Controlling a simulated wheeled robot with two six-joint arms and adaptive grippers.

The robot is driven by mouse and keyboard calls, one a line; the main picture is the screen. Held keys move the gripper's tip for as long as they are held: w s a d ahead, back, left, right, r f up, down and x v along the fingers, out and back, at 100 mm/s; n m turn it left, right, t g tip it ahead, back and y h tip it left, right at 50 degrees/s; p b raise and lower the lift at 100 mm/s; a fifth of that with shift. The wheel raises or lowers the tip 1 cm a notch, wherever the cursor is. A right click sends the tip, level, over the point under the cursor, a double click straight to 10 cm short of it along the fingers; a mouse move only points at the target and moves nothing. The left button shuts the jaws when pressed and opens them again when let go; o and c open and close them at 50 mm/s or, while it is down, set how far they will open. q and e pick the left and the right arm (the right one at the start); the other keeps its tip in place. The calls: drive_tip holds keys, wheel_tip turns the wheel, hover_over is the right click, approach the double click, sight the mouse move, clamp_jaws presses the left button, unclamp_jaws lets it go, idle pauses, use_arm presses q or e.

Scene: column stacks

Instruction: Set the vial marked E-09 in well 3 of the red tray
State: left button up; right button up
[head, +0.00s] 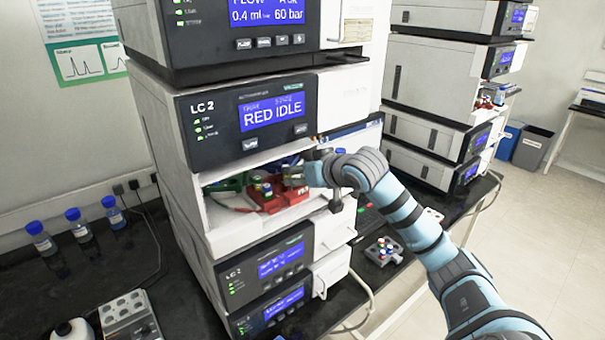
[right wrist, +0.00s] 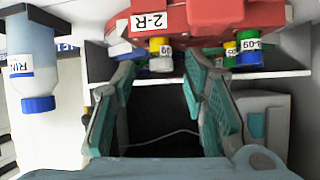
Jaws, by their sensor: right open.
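The red tray (head: 268,203) sits in the open bay of the LC 2 unit, with several vials in it. It also shows at the top of the right wrist view (right wrist: 222,15). My right gripper (head: 295,175) reaches into the bay at the tray's right side. In the right wrist view the gripper (right wrist: 159,70) is open, its teal fingers apart. A yellow-capped vial (right wrist: 161,48) appears just past the gap between the fingertips; its label is partly cut off. A vial with a green and blue end (right wrist: 249,44) hangs further right; its inverted label ends in 09, its letter unclear. My left gripper is out of view.
A green tray (head: 226,184) lies left of the red one. The bay's walls and shelf closely surround my gripper. A small grey rack with vials (head: 384,251) stands on the dark bench. Blue-capped bottles (head: 78,225) and a grey block (head: 128,316) are at left.

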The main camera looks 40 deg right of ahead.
drive_tip(key=v, duration=0.7)
drive_tip(key=shift+a, duration=0.1)
